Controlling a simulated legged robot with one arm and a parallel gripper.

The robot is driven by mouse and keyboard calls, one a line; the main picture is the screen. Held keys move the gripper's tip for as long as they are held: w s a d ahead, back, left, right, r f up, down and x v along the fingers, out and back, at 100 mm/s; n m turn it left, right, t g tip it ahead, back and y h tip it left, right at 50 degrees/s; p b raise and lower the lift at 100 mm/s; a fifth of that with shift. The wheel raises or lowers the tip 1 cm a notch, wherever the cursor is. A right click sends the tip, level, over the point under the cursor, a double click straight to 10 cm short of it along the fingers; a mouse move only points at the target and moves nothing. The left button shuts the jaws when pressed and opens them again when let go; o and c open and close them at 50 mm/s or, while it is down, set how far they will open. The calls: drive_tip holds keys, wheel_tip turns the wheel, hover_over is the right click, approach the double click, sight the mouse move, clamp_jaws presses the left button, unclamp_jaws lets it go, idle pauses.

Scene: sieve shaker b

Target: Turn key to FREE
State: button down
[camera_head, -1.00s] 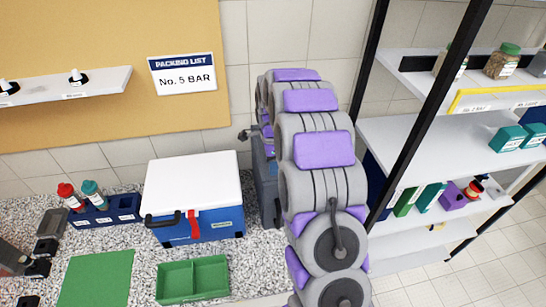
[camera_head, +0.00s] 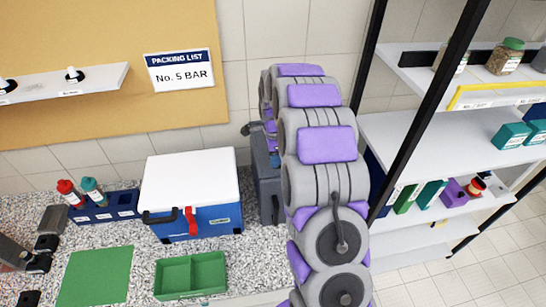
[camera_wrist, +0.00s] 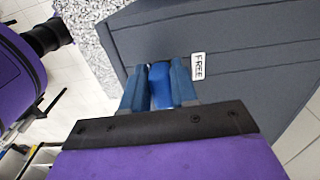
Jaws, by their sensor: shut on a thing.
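In the wrist view, my gripper (camera_wrist: 158,88) has its two blue fingers closed on a blue key (camera_wrist: 160,82) at the side of a dark grey case (camera_wrist: 225,45). The FREE label (camera_wrist: 198,66) is just right of the fingers. The key's lower part and its slot are hidden by the fingers, so I cannot tell its exact angle. In the head view, the dark grey case (camera_head: 265,178) stands right of the white-lidded cooler, partly behind my arm. My gripper is hidden there.
A blue cooler with a white lid (camera_head: 191,192) stands on the speckled counter, with a green tray (camera_head: 190,275) and green mat (camera_head: 95,277) in front. A shelf rack (camera_head: 440,135) with a black post is close on the right of my arm.

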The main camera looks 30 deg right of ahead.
drive_tip(key=shift+d+f, duration=0.15)
drive_tip(key=shift+d, duration=0.9)
drive_tip(key=shift+a, duration=0.1)
drive_tip(key=shift+n, duration=0.4)
drive_tip(key=n+b, duration=0.1)
drive_tip(key=n, duration=0.2)
drive_tip(key=shift+n, duration=0.4)
drive_tip(key=n, duration=0.3)
drive_tip(key=shift+a+n, duration=0.1)
drive_tip(key=shift+n, duration=1.1)
